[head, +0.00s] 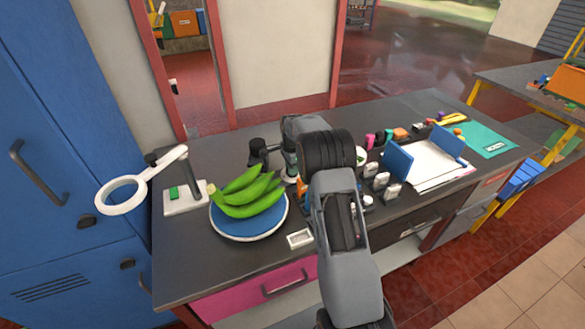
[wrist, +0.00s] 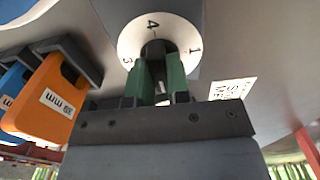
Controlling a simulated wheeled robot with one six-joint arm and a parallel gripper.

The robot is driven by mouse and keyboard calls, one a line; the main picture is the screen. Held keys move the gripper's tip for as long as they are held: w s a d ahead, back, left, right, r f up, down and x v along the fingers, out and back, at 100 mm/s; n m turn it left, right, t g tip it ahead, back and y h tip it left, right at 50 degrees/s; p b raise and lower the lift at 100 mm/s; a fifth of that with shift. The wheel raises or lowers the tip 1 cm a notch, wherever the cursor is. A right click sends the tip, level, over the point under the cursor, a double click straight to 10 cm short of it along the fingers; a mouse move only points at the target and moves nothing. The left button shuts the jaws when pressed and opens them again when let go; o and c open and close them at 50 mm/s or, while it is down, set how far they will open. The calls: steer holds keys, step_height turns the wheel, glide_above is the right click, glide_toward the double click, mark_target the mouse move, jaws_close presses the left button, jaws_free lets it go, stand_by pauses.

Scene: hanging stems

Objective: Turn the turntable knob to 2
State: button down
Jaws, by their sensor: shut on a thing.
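The knob (wrist: 154,48) is a small dark post in the middle of a white round dial (wrist: 186,38) in the wrist view. The dial shows 4 at the top, 1 at the right and 3 at the left. The dial's lower part is hidden by my gripper, and I see no 2. No pointer can be made out. My gripper (wrist: 160,72) has its two green fingers on either side of the knob, shut on it. In the head view my gripper (head: 291,168) is mostly hidden behind my arm, right of the bananas.
Green bananas (head: 250,190) lie on a round blue plate (head: 240,229). Left of it stands a white ring magnifier (head: 124,195). An orange tag (wrist: 46,100) hangs close left of the dial, and a printed label (wrist: 235,88) is at its right. A paper holder (head: 430,165) stands farther right.

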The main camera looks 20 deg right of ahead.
steer(key=c, duration=1.1)
jaws_free()
steer(key=shift+r, duration=0.1)
step_height(320, 180, up, 14)
steer(key=shift+f+b, duration=0.15)
steer(key=shift+b, duration=0.15)
